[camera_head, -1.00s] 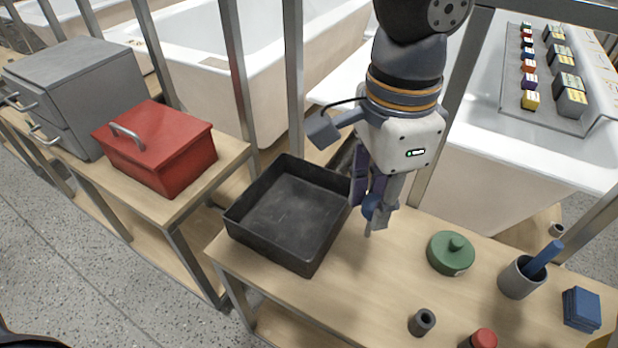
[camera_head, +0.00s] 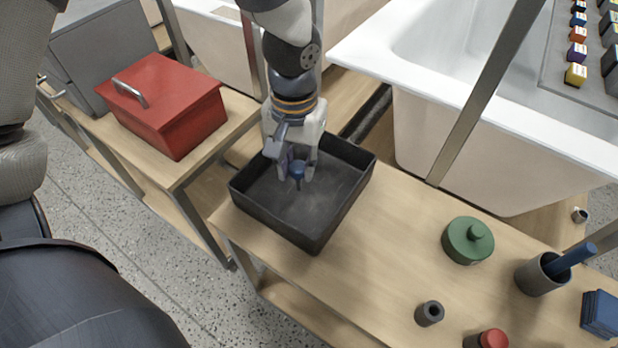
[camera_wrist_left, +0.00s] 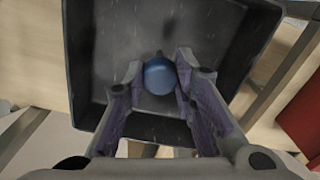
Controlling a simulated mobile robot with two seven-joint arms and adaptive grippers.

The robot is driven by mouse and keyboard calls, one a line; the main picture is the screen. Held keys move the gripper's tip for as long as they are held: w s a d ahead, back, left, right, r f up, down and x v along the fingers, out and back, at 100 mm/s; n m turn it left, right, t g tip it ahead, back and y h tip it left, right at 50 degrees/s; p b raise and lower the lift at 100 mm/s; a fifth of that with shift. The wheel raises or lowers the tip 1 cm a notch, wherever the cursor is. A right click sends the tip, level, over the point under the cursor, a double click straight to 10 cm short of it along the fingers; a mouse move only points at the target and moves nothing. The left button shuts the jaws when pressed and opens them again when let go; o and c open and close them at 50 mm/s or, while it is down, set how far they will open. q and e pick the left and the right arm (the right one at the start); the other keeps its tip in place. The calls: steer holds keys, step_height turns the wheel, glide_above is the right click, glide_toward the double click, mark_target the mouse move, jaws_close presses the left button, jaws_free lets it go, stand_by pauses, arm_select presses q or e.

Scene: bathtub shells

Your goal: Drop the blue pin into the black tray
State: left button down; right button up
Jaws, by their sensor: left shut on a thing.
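The black tray (camera_head: 318,219) stands on the wooden bench in the head view; its wall also shows in the left wrist view (camera_wrist_left: 262,30). My left gripper (camera_head: 297,178) is over the inside of the tray, pointing down. It is shut on the blue pin (camera_head: 297,169), whose round blue head shows between the fingers in the left wrist view (camera_wrist_left: 160,76). The pin's thin shaft points down toward the tray floor. I cannot tell whether its tip touches the floor. My right gripper is in neither view.
A red toolbox (camera_head: 172,108) stands on the bench to the left. A green lidded pot (camera_head: 467,241), a grey cup (camera_head: 538,276) with a blue rod, a dark hollow cylinder (camera_head: 429,313) and a blue block (camera_head: 601,313) are to the right. Bench between tray and pot is clear.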

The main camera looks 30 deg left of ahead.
arm_select(q)
steer(key=shift+f, duration=0.1)
steer(key=c, duration=1.2)
jaws_free()
steer(key=shift+c, duration=0.2)
step_height(320, 180, up, 12)
